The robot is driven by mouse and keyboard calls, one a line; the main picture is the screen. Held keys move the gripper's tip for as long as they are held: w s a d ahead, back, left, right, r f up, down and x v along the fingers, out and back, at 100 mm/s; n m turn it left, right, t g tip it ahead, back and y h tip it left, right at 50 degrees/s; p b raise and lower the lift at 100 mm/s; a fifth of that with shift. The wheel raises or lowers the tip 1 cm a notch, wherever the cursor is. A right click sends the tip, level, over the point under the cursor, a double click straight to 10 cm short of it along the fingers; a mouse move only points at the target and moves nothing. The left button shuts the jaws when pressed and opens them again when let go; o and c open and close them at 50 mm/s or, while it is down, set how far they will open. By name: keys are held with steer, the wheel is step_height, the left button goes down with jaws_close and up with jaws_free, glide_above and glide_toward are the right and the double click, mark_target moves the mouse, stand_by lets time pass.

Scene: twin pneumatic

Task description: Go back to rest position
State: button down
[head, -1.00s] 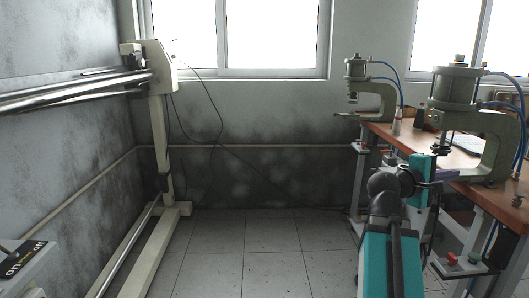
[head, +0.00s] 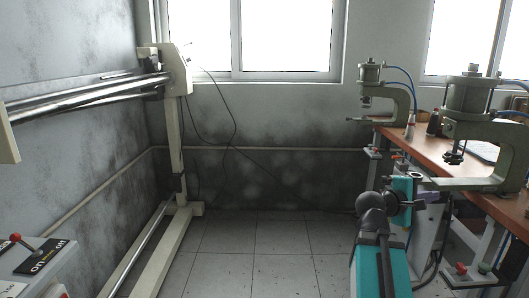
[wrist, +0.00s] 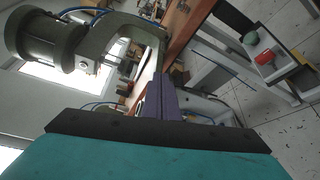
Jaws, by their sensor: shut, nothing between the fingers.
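My gripper (head: 431,198) shows at the end of my teal arm, in front of the near press's lower jaw. In the wrist view its purple fingers (wrist: 163,98) are together with nothing between them. The near pneumatic press (head: 478,95) is a green-grey C-frame with a cylinder on top, on the right. It also shows tilted in the wrist view (wrist: 45,38). The smaller far press (head: 369,73) stands at the back of the bench. I cannot tell how far my fingers are from the near press.
The wooden workbench (head: 425,151) runs along the right. Red and green buttons (head: 462,268) sit on a low bracket at its front. A long machine frame (head: 176,110) stands at left, with an on/off lever box (head: 42,258) nearer. The tiled floor (head: 255,265) between is clear.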

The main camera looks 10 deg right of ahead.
steer(key=w+a+f+n+y+p, duration=0.15)
steer(key=a+f, duration=0.35)
steer(key=f, duration=0.5)
steer(key=w+a+f+n+y+p, duration=0.1)
steer(key=w+a+f+y+p, duration=0.15)
steer(key=a+f, duration=0.45)
steer(key=w+a+f+n+y+p, duration=0.2)
steer(key=w+a+f, duration=0.15)
steer(key=f, duration=0.85)
steer(key=s+a+f+g+y+p, duration=0.1)
steer(key=s+a+f+y+p, duration=0.1)
steer(key=s+a+f, duration=0.35)
steer(key=s+a+f+g+y+p, duration=0.1)
steer(key=s+a+f, duration=0.2)
steer(key=a+f, duration=0.6)
steer(key=s+a+f+m+g+y+p, duration=0.1)
steer(key=s+a+f+m+g+y, duration=0.2)
steer(key=s+a+f+m, duration=0.2)
steer(key=s+a+f+m+g+y+p, duration=0.1)
steer(key=s+a+f+m+g+y, duration=0.2)
steer(key=s+a+f, duration=0.7)
steer(key=s+a+m+y, duration=0.1)
steer(key=s+a, duration=0.1)
steer(key=s, duration=0.5)
steer(key=shift+s+f+m+p, duration=0.2)
steer(key=shift+f+m+p, duration=0.1)
steer(key=shift+f+m, duration=0.1)
